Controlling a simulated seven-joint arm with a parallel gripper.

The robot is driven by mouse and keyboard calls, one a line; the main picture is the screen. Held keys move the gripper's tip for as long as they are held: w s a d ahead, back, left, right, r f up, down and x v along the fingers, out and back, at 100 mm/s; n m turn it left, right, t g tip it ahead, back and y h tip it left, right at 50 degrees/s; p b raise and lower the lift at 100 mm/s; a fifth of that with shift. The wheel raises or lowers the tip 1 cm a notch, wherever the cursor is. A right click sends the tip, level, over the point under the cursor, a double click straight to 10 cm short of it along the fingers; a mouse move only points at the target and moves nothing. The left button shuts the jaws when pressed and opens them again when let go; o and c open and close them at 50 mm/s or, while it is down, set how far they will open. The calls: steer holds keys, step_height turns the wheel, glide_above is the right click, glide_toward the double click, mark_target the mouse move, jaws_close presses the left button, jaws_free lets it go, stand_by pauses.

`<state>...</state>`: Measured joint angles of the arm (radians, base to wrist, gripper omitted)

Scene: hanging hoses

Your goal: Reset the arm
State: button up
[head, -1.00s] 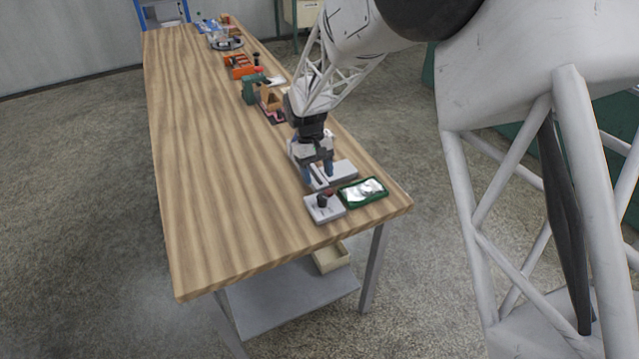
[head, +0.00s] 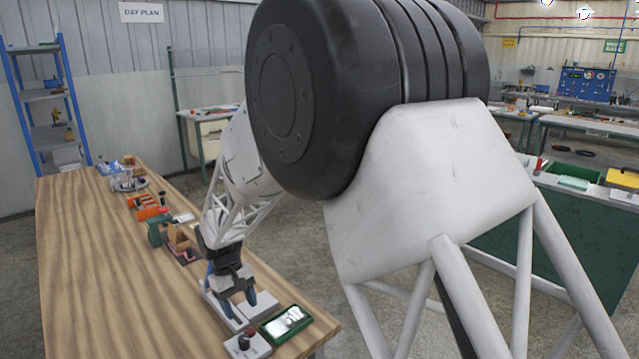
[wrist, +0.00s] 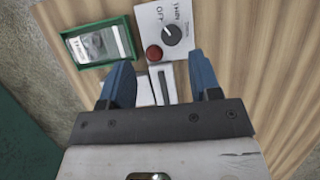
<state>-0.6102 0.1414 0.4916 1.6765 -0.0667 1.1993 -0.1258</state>
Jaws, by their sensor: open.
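My gripper (head: 231,298) is over the front end of the wooden workbench (head: 95,290), pointing down. Its two blue fingers stand apart in the wrist view (wrist: 162,85), with nothing held between them. Below and between the fingers is a light grey plate with a dark slot (wrist: 163,88). Beyond the fingertips is a white box (wrist: 172,32) with a black knob and a red button. I cannot tell whether the fingers touch the plate.
A green-rimmed tray (head: 286,325) lies beside the knob box (head: 247,344). The bench's left side is clear. A blue shelf rack (head: 50,110) stands behind.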

steer(key=s+d+r+m+t+y, duration=0.1)
steer(key=s+d+r, duration=0.2)
steer(key=d+r, duration=0.35)
steer(key=s+d+r+m+t+y, duration=0.1)
steer(key=s+d+r+m, duration=0.2)
steer(key=d, duration=0.7)
steer(key=s+d+r, duration=0.4)
steer(key=d+r, duration=0.3)
steer(key=d, duration=0.2)
steer(key=s+d+r+m+t, duration=0.1)
steer(key=s+d+m, duration=0.1)
steer(key=s+d, duration=0.5)
steer(key=s+d+r+m+t, duration=0.1)
steer(key=s+d+m+t, duration=0.1)
steer(key=s+d, duration=0.6)
steer(key=shift+s+m+t+y, duration=0.3)
steer(key=shift+s+m+y, duration=0.15)
steer(key=shift+s, duration=2.05)
steer(key=shift+d, duration=0.1)
